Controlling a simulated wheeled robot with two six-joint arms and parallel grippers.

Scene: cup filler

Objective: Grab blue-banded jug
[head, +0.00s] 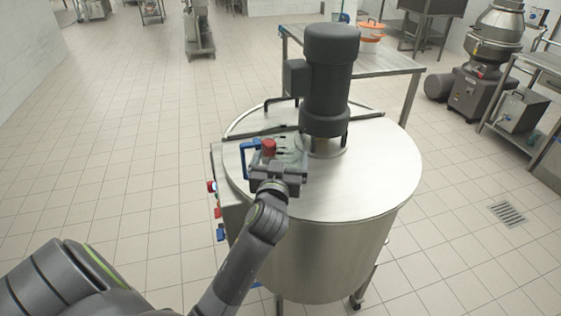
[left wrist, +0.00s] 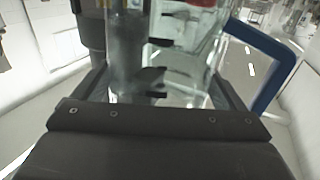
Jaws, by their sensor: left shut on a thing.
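A clear jug (head: 294,146) with a blue handle (head: 246,158) and a red part (head: 268,147) at its top is at the vat, in front of the dark motor. My left gripper (head: 280,172) is shut on this jug. In the left wrist view, the clear wall of the jug (left wrist: 185,75) is between the dark fingers of my left gripper (left wrist: 160,98), with the blue handle to the right. No blue band can be made out; the gripper hides part of the jug. I cannot tell whether the jug touches the lid. My right gripper is not in view.
A large steel vat (head: 375,175) with a dark upright motor (head: 328,80) on its lid stands in the middle. A steel table (head: 385,62) behind it carries an orange-and-white container (head: 370,32). A mixer (head: 490,65) stands at the right.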

